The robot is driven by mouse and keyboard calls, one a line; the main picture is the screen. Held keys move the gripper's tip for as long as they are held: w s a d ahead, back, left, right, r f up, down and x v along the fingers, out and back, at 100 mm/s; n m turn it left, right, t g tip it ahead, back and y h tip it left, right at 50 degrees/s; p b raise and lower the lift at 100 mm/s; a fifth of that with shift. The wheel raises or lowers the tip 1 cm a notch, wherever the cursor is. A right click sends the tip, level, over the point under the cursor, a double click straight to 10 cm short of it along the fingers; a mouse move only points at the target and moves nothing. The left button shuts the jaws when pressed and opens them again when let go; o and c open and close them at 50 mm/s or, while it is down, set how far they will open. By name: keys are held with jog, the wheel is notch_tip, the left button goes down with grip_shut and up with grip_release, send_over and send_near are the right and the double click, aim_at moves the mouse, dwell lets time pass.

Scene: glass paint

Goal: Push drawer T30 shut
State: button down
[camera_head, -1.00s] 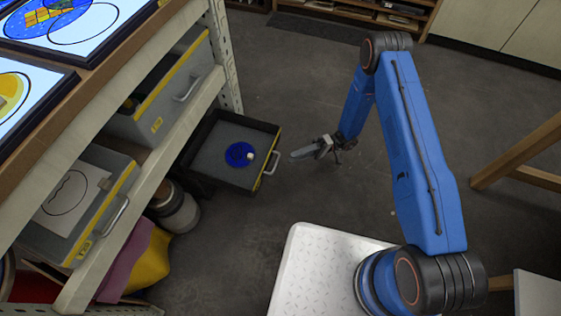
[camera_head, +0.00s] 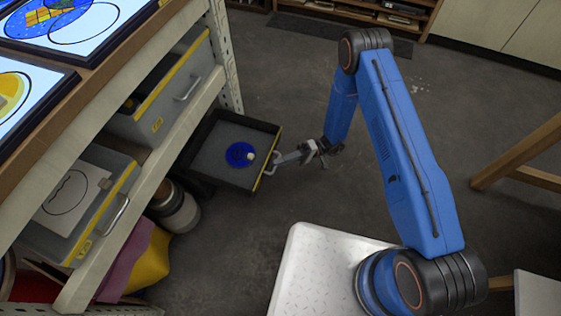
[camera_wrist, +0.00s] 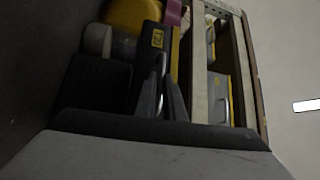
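The pulled-out drawer (camera_head: 203,168), dark-walled and grey inside, stands open low on the shelf unit in the head view. Its front has a yellow edge, a small tag and a metal handle (camera_head: 275,162). The tag is too small there to read. My gripper (camera_head: 279,160) is at this handle from the right, its fingertips close to or touching it. In the wrist view the grey fingers (camera_wrist: 164,90) point at the drawer front, with a yellow tag (camera_wrist: 157,38) above. Whether the fingers are fully closed is unclear.
A blue disc with a pale knob (camera_head: 241,154) lies in the open drawer. Two other drawers (camera_head: 170,105) (camera_head: 82,228) sit higher in the shelf unit. A pale jar (camera_head: 181,214) and yellow cloth (camera_head: 150,262) are beside the drawer.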

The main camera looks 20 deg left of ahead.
aim_at(267, 131)
jog(key=a, duration=0.8)
jog(key=w+a, duration=0.1)
jog(key=a, duration=0.7)
jog(key=w+a, duration=0.1)
jog(key=a, duration=0.7)
jog(key=shift+w+a, duration=0.1)
jog(key=shift+a, duration=0.25)
jog(key=c, duration=1.8)
grip_release()
jog(key=shift+a, duration=0.1)
jog(key=shift+c, duration=0.2)
jog(key=v, duration=1.7)
jog(key=shift+w, duration=0.1)
